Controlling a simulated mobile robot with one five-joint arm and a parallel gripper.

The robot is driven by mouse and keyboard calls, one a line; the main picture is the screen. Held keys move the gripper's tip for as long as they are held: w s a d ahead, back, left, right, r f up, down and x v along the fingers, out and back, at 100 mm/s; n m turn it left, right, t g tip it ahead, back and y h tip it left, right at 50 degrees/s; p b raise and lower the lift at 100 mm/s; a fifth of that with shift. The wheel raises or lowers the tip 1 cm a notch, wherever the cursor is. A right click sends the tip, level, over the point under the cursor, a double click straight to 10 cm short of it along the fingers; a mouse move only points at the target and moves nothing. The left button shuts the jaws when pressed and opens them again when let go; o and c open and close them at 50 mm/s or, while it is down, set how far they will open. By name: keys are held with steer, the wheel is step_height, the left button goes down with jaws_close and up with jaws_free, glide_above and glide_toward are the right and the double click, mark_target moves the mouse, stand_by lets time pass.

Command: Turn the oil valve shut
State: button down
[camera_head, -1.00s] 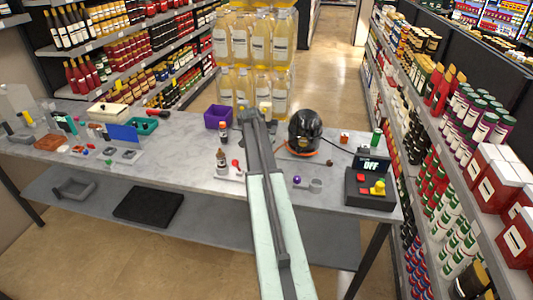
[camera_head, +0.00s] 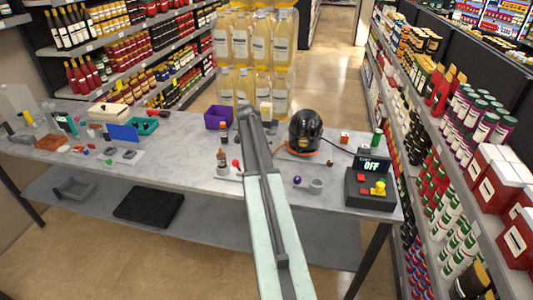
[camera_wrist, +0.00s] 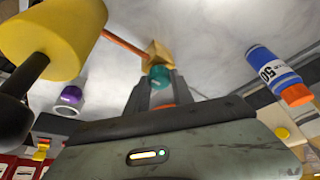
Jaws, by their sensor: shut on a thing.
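My gripper (camera_wrist: 158,92) is shut on a small teal piece (camera_wrist: 160,76); an orange part shows between the fingers. A yellow block (camera_wrist: 157,51) with an orange rod sits just beyond the teal piece. I cannot tell for sure which of these parts is the oil valve. In the head view my arm reaches over the grey table (camera_head: 190,190), and its end hides the gripped spot. The black domed machine (camera_head: 305,130), with an orange edge at its base, stands right of my arm's end. A cable runs from it to a black control box (camera_head: 370,200) reading OFF.
A purple bin (camera_head: 217,117) and a small bottle (camera_head: 221,161) stand left of my arm. Several small parts lie at the table's left end. Large bottles stand behind. In the wrist view a yellow cylinder (camera_wrist: 55,38) and a blue-white bottle (camera_wrist: 270,70) are close by.

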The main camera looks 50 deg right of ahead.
steer(key=c, duration=1.1)
jaws_free()
steer(key=p+v, duration=0.7)
steer(key=shift+r, duration=0.45)
steer(key=shift+a, duration=0.1)
